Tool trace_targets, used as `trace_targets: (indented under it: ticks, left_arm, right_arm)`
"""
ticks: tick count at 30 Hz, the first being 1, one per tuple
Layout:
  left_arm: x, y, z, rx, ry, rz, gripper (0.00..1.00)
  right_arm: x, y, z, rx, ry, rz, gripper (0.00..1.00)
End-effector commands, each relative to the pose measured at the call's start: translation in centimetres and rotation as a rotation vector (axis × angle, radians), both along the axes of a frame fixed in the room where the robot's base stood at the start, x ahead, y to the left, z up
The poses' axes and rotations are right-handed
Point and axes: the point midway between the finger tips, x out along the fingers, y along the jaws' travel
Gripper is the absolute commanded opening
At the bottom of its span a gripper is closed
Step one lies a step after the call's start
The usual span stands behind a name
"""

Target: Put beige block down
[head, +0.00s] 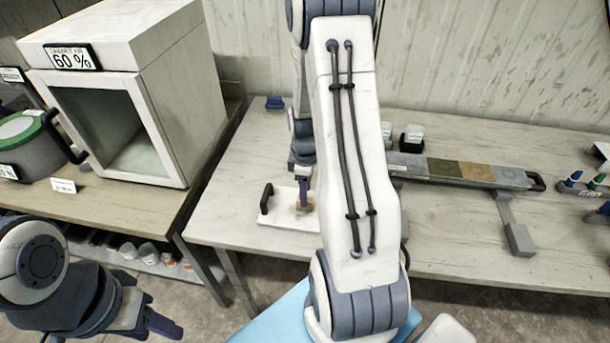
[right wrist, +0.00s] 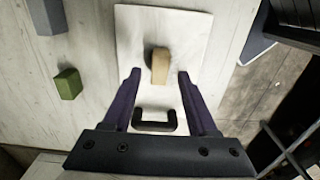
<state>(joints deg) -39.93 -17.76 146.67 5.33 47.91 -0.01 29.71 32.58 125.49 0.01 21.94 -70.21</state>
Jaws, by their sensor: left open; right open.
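The beige block (right wrist: 160,64) sits on a white board (right wrist: 190,30) with a dark handle; whether its underside touches the board is hard to tell. In the head view the block (head: 303,207) shows small on the board (head: 275,228). My right gripper (right wrist: 159,76) is open, with one purple finger on each side of the block's near end and gaps between. In the head view the right gripper (head: 305,190) points down over the board, partly hidden by my arm. My left gripper (head: 155,325) is open and empty at the lower left, away from the table.
A green block (right wrist: 68,84) and a grey block (right wrist: 47,16) stand left of the board in the wrist view. A long core tray (head: 460,171) lies to the right on the table. A white cabinet (head: 170,90) stands on the left bench, across a gap.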

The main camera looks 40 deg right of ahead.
Motion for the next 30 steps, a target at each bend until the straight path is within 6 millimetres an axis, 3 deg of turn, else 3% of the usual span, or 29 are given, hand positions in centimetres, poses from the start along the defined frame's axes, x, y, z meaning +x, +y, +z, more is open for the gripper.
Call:
trace_targets:
  ticks: [3, 9, 15, 22, 26, 30]
  left_arm:
    - [0.0, 0.0, -0.5, 0.0, 0.0, 0.0, 0.5]
    - [0.0, 0.0, -0.9, 0.0, 0.0, 0.0, 0.5]
    - [0.0, 0.0, -1.0, 0.0, 0.0, 0.0, 0.5]
    - [0.0, 0.0, -1.0, 0.0, 0.0, 0.0, 0.5]
    - [0.0, 0.0, -0.9, 0.0, 0.0, 0.0, 0.5]
    - [0.0, 0.0, -0.9, 0.0, 0.0, 0.0, 0.5]
  right_arm:
    - [0.2, -0.1, 2.8, -0.004, -0.007, 0.0, 0.59]
    - [0.1, -0.1, 6.5, -0.003, -0.005, 0.0, 0.59]
    - [0.1, 0.0, 8.3, -0.001, -0.002, 0.0, 0.59]
    - [0.2, 0.6, 8.7, 0.0, -0.001, 0.002, 0.59]
    - [0.8, 5.1, 10.1, 0.003, -0.012, 0.006, 0.59]
    - [-0.2, 14.0, 12.4, 0.016, -0.027, 0.002, 0.59]
